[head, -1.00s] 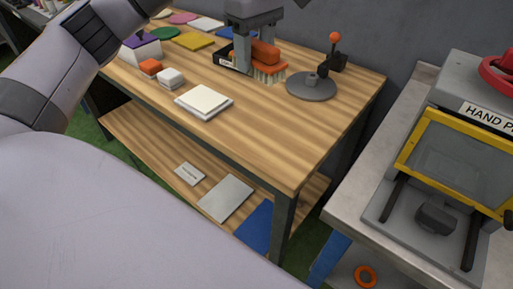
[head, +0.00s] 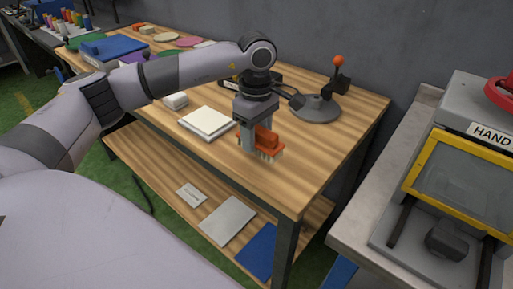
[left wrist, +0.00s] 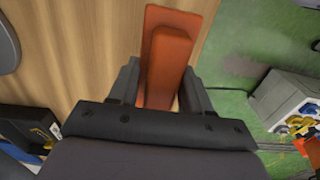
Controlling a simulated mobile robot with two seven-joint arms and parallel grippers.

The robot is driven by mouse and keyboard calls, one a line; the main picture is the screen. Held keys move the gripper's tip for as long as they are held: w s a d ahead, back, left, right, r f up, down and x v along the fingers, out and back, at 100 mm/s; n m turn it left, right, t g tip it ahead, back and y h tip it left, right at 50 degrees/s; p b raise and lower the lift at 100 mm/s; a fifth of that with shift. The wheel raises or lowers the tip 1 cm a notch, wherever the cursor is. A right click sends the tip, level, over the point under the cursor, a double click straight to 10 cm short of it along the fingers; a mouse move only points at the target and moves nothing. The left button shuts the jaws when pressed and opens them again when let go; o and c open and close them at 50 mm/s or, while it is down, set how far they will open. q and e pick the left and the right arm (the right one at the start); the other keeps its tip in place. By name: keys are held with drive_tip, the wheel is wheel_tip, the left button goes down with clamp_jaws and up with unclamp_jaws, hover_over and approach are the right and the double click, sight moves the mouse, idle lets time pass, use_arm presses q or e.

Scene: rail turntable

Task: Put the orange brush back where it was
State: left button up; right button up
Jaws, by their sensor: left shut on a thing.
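The orange brush (head: 268,139) has an orange back and handle with pale bristles below. My left gripper (head: 259,140) is shut on it near the front edge of the wooden table (head: 330,140). The brush also shows in the left wrist view (left wrist: 168,60), between the two dark fingers. Its bristles are close to the table top; I cannot tell whether they touch. A black tray with a label (head: 231,83) stands behind, partly hidden by my left arm. My right gripper is not in view.
A grey round turntable (head: 313,108) with an orange-knobbed lever (head: 338,62) stands at the back right. White square tiles (head: 207,122) lie left of the gripper. A hand press (head: 455,170) stands on a separate bench at right. The table's right front is clear.

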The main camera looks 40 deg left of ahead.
sight(256, 149)
use_arm(q)
wheel_tip(256, 149, down, 4)
drive_tip(key=shift+f, duration=0.1)
drive_tip(key=shift+f, duration=0.2)
drive_tip(key=o, duration=0.9)
drive_tip(key=shift+r, duration=0.1)
drive_tip(key=shift+o, duration=0.2)
drive_tip(key=shift+r, duration=0.1)
